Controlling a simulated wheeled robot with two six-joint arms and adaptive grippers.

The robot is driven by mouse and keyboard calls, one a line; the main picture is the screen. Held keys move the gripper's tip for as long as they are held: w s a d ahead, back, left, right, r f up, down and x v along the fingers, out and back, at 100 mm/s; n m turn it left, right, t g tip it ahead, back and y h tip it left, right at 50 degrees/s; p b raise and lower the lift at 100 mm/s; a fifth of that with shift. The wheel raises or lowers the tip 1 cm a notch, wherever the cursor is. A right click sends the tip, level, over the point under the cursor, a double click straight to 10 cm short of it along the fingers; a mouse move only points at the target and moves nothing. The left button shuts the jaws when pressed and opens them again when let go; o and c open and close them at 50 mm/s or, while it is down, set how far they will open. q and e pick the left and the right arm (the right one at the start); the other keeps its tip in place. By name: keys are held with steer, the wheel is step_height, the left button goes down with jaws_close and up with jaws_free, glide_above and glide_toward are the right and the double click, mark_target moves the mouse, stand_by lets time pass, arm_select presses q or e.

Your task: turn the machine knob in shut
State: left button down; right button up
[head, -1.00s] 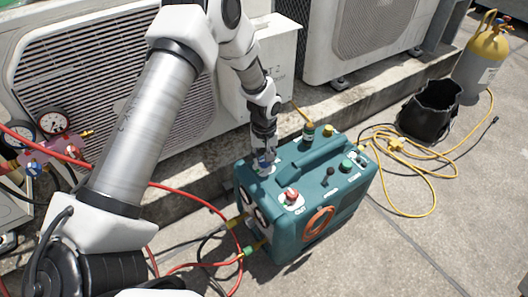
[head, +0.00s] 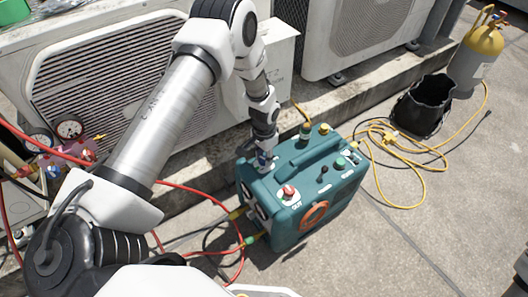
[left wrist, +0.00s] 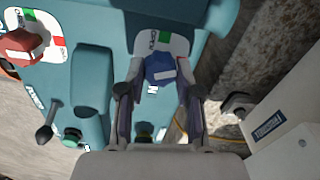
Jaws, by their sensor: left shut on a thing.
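The teal machine (head: 318,198) stands on the paving. Its blue knob, the one marked IN, shows in the left wrist view (left wrist: 160,68) on a white plate with green and red marks. My left gripper (head: 264,158) reaches down onto the machine's back left corner. Its two fingers (left wrist: 160,78) are shut on the blue knob, one on each side. In the head view the gripper mostly hides this knob. The red knob (head: 288,192), marked OUT, sits nearer the front and also shows in the left wrist view (left wrist: 20,45). My right gripper is not in view.
Condenser units (head: 125,80) stand behind on a concrete ledge. Red hoses (head: 205,190) and gauges (head: 70,130) lie to the left. A black bucket (head: 424,105), yellow hose (head: 415,170) and yellow-topped cylinder (head: 480,55) stand or lie to the right.

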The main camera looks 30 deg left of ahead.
mark_target(264, 158)
arm_select(q)
steer(key=shift+s+m, duration=0.1)
steer(key=shift+m, duration=2.2)
steer(key=c, duration=0.8)
jaws_free()
step_height(264, 158, up, 12)
steer(key=shift+f, duration=0.1)
